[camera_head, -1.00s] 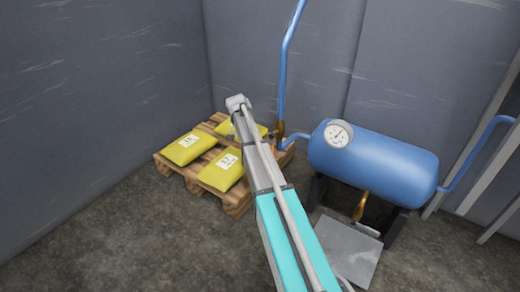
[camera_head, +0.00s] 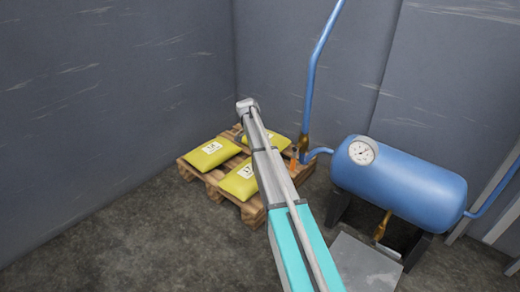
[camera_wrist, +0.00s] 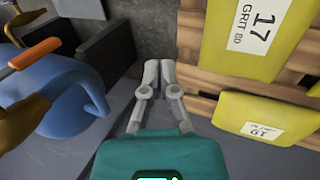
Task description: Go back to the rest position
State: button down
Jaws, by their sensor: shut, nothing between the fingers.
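My gripper (camera_wrist: 159,72) is shut and empty in the wrist view, its two grey fingers close together beyond a teal housing. It hangs in the gap between the blue pipe fitting and the pallet, touching nothing that I can see. In the head view my arm stretches from the bottom toward the upper left, over the right part of the pallet. The gripper itself cannot be made out there.
Several yellow bags (camera_head: 212,152) lie on a wooden pallet (camera_head: 257,213); one bag (camera_wrist: 251,35) reads "17". A blue tank (camera_head: 400,184) with a gauge (camera_head: 362,151) stands right, a blue pipe (camera_head: 316,62) behind. Floor (camera_head: 130,235) is clear at front left.

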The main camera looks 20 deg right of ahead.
jog(key=s+a+r+n+t+y+p, duration=0.1)
jog(key=s+a+r+n+p, duration=0.4)
jog(key=s, duration=0.6)
jog(key=s+a+r+n+t+y+p, duration=0.15)
jog(key=s+a+r+n+p, duration=0.3)
jog(key=s, duration=0.65)
jog(key=s+a+r+n+t+p, duration=0.2)
jog(key=s+a+r+p, duration=0.35)
jog(key=s, duration=0.55)
notch_tip(320, 180, up, 37)
jog(key=d+p, duration=0.1)
jog(key=p, duration=3.7)
jog(key=shift+w+d, duration=0.2)
jog(key=shift+d, duration=0.1)
jog(key=shift+f+g, duration=0.1)
jog(key=shift+g, duration=0.15)
